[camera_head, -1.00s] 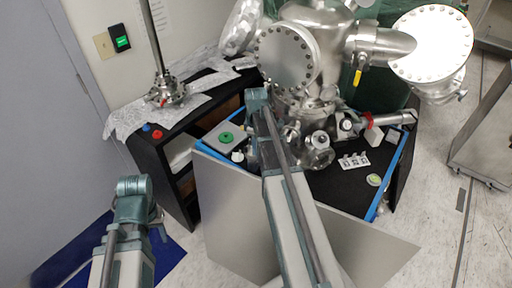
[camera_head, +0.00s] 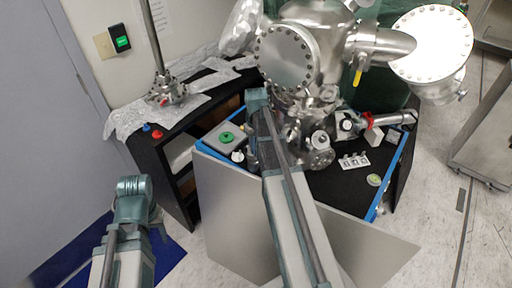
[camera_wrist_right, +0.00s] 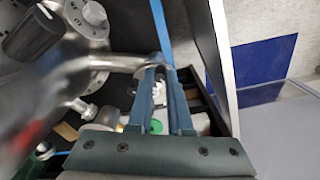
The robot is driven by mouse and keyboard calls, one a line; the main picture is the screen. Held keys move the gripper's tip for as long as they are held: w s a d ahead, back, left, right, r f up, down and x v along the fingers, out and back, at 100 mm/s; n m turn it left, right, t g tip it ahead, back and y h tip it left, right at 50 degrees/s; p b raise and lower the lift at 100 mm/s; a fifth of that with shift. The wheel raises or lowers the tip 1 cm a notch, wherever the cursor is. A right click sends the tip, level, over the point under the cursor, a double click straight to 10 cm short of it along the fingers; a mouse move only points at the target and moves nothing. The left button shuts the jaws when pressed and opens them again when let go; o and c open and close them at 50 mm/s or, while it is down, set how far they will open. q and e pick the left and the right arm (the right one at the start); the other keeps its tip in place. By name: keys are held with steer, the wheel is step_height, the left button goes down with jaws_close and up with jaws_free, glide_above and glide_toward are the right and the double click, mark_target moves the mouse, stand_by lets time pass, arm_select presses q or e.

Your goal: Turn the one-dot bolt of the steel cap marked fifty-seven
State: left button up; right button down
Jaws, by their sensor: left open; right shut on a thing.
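A steel chamber carries a round bolted steel cap (camera_head: 288,55) at its front and a larger bolted cap (camera_head: 432,44) at the right. I cannot read a fifty-seven or make out a one-dot bolt on either. My right gripper (camera_head: 251,158) points down beside the chamber's lower fittings, just right of a green knob (camera_head: 226,138). In the wrist view my right gripper (camera_wrist_right: 164,72) is shut on a blurred grey metal bar (camera_wrist_right: 110,64) that runs off left. My left gripper (camera_head: 158,222) hangs open at lower left, its fingers mostly hidden.
A black bench with a blue edge (camera_head: 388,187) stands under the chamber. A white block with labels (camera_head: 354,160) lies on it at right. A black shelf (camera_head: 165,185) with red and blue buttons stands at left.

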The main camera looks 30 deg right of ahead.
steer(key=m, duration=0.5)
steer(key=shift+m, duration=2.5)
steer(key=c, duration=1.1)
jaws_free()
steer(key=shift+r, duration=0.15)
step_height(320, 180, up, 14)
steer(key=p, duration=1.3)
steer(key=shift+f+p, duration=0.25)
steer(key=shift+p, duration=0.15)
